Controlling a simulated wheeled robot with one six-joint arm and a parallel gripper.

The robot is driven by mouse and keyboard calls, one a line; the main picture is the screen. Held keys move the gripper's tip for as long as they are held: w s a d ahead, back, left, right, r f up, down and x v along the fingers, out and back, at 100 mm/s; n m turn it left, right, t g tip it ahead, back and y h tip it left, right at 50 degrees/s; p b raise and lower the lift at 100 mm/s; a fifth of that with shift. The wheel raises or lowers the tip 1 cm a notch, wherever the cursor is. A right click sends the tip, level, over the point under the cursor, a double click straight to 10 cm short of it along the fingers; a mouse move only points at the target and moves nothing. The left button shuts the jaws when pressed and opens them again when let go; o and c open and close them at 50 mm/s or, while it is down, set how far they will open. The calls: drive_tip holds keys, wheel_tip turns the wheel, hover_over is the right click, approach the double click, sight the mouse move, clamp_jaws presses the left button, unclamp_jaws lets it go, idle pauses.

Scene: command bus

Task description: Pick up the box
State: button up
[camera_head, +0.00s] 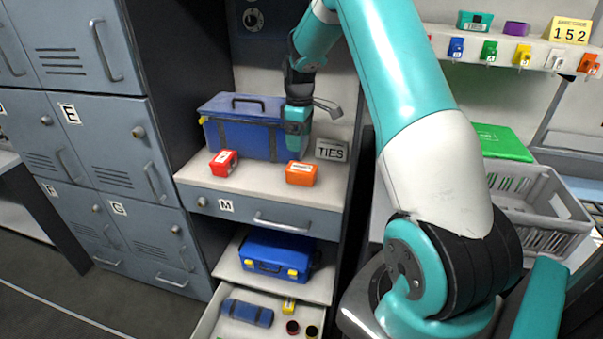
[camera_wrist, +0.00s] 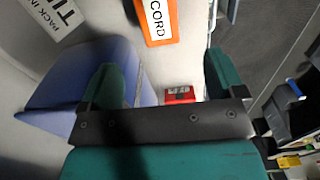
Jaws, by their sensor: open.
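Several boxes are in view, and the frames do not show which one is meant. A small red box (camera_head: 223,163) and a small orange box (camera_head: 301,173) sit apart on the shelf. A large blue case (camera_head: 240,135) with a dark handle stands behind them. My gripper (camera_head: 297,142) is open at the right end of the blue case and hides part of it. In the wrist view, the blue case (camera_wrist: 75,88) is partly behind the left finger. The red box (camera_wrist: 180,95) shows between my open fingers (camera_wrist: 162,75), and the orange box (camera_wrist: 157,20) is at the top.
A TIES sign (camera_head: 331,150) stands right of the blue case. Below are a drawer front marked M (camera_head: 240,209), a blue toolbox (camera_head: 272,256) and an open drawer (camera_head: 207,322) holding small items. Grey lockers (camera_head: 110,170) stand left; a grey crate (camera_head: 535,215) is right.

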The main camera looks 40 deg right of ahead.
sight(301, 167)
wheel_tip(301, 167, down, 8)
drive_tip(key=shift+r+p, duration=0.2)
drive_tip(key=shift+p, duration=0.7)
drive_tip(key=shift+s+d+f+p, duration=0.1)
drive_tip(key=shift+f+p, duration=0.55)
drive_tip(key=shift+f, duration=0.75)
drive_tip(key=shift+s+d+f+p, duration=0.1)
drive_tip(key=shift+f+p, duration=0.55)
drive_tip(key=shift+f, duration=0.7)
drive_tip(key=c, duration=1.1)
